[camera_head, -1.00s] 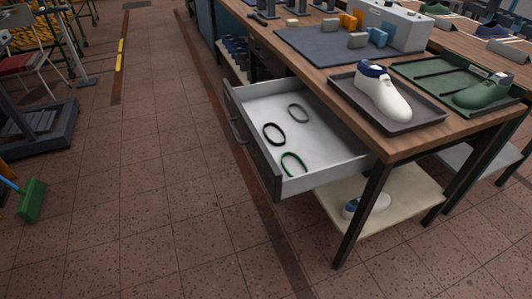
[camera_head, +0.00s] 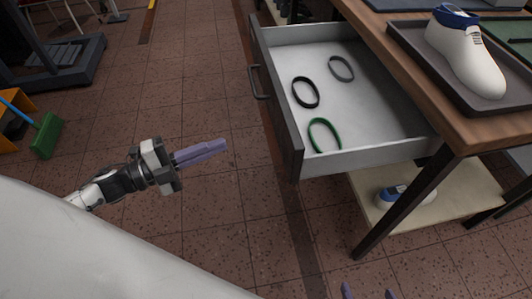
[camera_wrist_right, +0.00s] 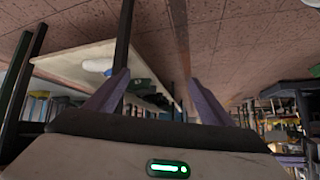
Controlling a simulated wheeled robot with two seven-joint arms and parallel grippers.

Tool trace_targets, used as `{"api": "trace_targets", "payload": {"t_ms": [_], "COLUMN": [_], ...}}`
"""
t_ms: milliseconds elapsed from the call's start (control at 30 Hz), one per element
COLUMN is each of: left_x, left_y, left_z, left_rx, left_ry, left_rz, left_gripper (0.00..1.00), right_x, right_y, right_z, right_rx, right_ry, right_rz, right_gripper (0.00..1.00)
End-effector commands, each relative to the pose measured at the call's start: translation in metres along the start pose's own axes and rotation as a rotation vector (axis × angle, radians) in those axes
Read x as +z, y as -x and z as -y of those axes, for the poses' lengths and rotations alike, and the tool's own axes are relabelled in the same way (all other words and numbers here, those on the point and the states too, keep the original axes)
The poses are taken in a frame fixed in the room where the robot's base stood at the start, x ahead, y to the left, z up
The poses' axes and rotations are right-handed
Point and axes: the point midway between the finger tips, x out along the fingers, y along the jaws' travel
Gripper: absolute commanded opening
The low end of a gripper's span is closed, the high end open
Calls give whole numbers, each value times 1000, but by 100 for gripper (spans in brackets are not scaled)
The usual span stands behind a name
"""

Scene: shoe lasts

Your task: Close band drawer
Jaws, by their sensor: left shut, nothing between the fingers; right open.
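The band drawer (camera_head: 375,112) is pulled open from the workbench. Its dark front panel (camera_head: 277,105) with a handle (camera_head: 258,82) faces left. Inside lie a grey band (camera_head: 341,68), a black band (camera_head: 305,92) and a green band (camera_head: 323,134). My left gripper (camera_head: 222,147) is shut and empty, left of the drawer front and apart from it, over the floor. My right gripper (camera_wrist_right: 155,95) is open and empty in the right wrist view; only its purple fingertips (camera_head: 368,292) show at the bottom edge of the head view, below the drawer.
The wooden bench top (camera_head: 440,100) carries a tray with a white shoe (camera_head: 465,55). A lower shelf (camera_head: 440,190) holds a blue and white shoe (camera_head: 390,195). A bench leg (camera_head: 405,205) stands near my right gripper.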

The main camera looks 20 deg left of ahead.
Motion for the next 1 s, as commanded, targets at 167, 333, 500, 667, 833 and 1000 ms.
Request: {"api": "trace_targets", "payload": {"t_ms": [167,333,500,667,833,1000], "left_x": [0,-6,-13,-22,-31,-37], "left_y": [14,12,-15,-49,-82,-105], "left_z": [8,13,12,10,7,4], "left_rx": [38,45,41,40,40,42], "left_ry": [-248,-303,-303,-300,-300,-298], "left_rz": [-211,-270,-270,-270,-268,-267], "left_gripper": [0,0,0,0,0,0], "right_x": [13,12,12,12,9,11], "right_y": [-16,-16,-17,-18,-18,-18], "right_z": [0,1,1,1,1,2], "right_rx": [-6,-8,-9,-9,-10,-11], "right_ry": [0,-1,-3,-5,-7,-9], "right_rz": [-9,-11,-13,-18,-26,-24], "right_gripper": [76,76,76,76,76,76]}}
